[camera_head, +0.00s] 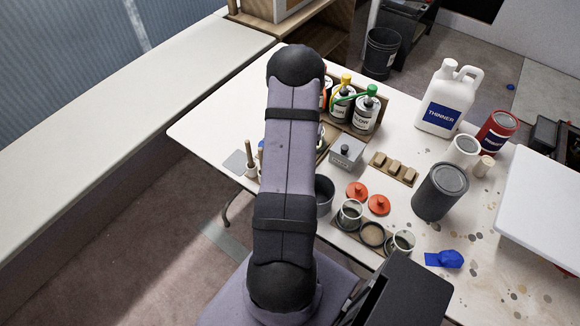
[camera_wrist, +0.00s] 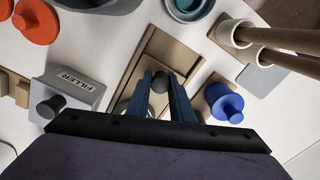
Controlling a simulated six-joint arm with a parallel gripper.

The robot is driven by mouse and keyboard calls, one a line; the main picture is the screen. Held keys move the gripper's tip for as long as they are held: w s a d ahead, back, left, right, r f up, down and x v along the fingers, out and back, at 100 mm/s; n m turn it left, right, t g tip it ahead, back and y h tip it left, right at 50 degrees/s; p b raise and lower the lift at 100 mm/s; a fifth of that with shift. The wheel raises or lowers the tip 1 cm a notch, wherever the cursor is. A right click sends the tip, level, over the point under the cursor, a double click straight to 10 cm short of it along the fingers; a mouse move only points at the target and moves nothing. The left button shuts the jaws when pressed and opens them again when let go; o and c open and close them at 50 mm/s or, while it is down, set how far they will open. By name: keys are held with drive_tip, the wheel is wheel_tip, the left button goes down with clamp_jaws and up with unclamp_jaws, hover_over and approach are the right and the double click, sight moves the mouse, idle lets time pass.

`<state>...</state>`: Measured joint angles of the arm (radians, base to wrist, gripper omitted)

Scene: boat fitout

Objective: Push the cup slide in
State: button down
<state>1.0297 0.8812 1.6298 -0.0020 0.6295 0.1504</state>
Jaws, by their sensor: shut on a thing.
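The cup slide (camera_wrist: 180,50) looks like a tan wooden tray with raised edges, in the upper middle of the wrist view. A dark round knob (camera_wrist: 160,82) sits at its near end. My gripper (camera_wrist: 160,86) is shut on this knob, one finger on each side. Part of a round cup rim (camera_wrist: 124,106) shows beside the left finger; the rest is hidden by the fingers and gripper body. In the head view my arm covers the gripper and most of the slide.
Cups with wooden handles (camera_wrist: 235,33) stand at upper right. Bottles (camera_head: 366,112) and red lids (camera_head: 357,190) lie further right in the head view.

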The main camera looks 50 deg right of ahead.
drive_tip(key=d+b, duration=0.2)
drive_tip(key=d, duration=0.5)
drive_tip(key=shift+d+f, duration=0.1)
drive_tip(key=shift+d, duration=0.25)
drive_tip(key=shift+d+r, duration=0.15)
drive_tip(key=shift+r, duration=0.05)
drive_tip(key=c, duration=1.6)
unclamp_jaws()
drive_tip(key=shift+d, duration=0.1)
drive_tip(key=shift+o, duration=0.2)
wheel_tip(320, 180, up, 7)
drive_tip(key=b, duration=0.2)
drive_tip(key=shift+r, duration=0.1)
